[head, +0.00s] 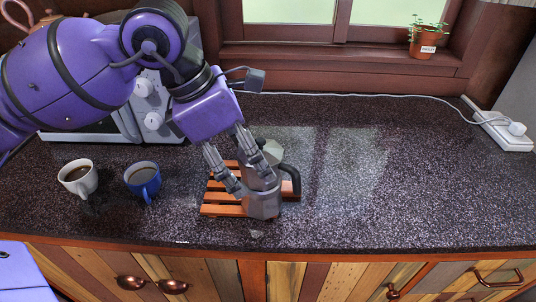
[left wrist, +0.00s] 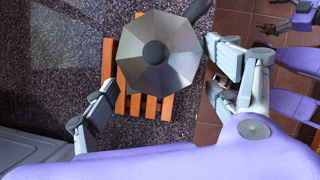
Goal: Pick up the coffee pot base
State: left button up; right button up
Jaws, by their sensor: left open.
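The coffee pot is a grey metal moka pot with an octagonal lid, a dark knob and a black handle. Its base (head: 263,206) stands upright on a slatted wooden trivet (head: 222,210) on the counter. My left gripper (head: 255,186) is open and points down at the pot, with one finger on each side in the head view. In the left wrist view the pot's lid (left wrist: 160,58) lies between the open fingertips (left wrist: 160,66) and hides the base. I cannot tell whether a finger touches the pot. Part of my right gripper (left wrist: 270,27) shows small at the upper right.
A white cup (head: 78,178) and a blue cup (head: 143,181) of dark drink stand left of the trivet. A potted plant (head: 424,42) sits on the sill and a power strip (head: 500,130) lies at right. The counter right of the pot is clear.

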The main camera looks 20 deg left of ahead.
aim_at(262, 192)
pick_arm(q)
jog(key=x, duration=0.5)
jog(key=shift+d+f+p, duration=0.2)
jog(key=shift+d+p, duration=0.1)
jog(key=shift+d, duration=0.05)
jog(key=shift+w+d+f, duration=0.1)
jog(key=shift+w+f, duration=0.05)
jog(key=shift+f, duration=0.3)
jog(key=shift+r, duration=0.1)
jog(key=c, duration=1.9)
jog(key=shift+r, duration=0.1)
